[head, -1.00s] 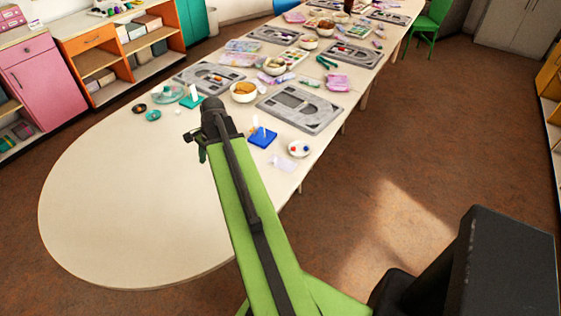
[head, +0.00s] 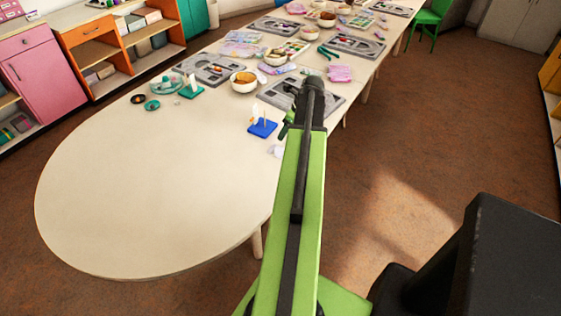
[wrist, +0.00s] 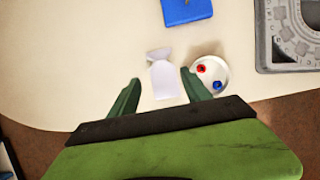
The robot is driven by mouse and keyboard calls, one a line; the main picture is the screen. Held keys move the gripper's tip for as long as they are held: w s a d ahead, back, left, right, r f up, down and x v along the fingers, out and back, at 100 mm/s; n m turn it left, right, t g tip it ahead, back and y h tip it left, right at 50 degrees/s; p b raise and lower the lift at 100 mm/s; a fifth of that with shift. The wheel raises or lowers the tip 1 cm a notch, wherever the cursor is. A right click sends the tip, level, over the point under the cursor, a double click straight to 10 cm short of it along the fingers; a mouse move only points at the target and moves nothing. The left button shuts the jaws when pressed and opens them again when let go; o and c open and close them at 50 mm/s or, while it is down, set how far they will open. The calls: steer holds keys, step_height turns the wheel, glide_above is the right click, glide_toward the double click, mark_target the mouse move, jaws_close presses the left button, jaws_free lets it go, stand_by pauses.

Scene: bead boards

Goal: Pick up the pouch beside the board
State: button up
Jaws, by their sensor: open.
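A small pale lilac-white pouch (wrist: 165,82) with a flared end lies flat on the table near its edge. In the wrist view it shows between the two dark green fingers of my gripper (wrist: 160,77), which are open and apart from it. In the head view, part of the pouch (head: 275,151) shows left of my arm; the rest is hidden. My gripper (head: 285,126) is mostly hidden there behind its wrist. The grey bead board (wrist: 264,50) lies at the upper right of the wrist view; my arm partly covers this board (head: 330,104) in the head view.
A white dish (wrist: 210,86) with a red and a blue bead sits right of the pouch. A blue block with pegs (wrist: 188,10) lies beyond it. A pink packet (head: 340,73) lies farther back. The table's rounded near end (head: 150,205) is clear.

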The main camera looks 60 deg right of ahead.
mark_target(275, 147)
steer(key=b+x, duration=0.9)
steer(key=x, duration=0.3)
steer(key=shift+r, duration=0.2)
jaws_close()
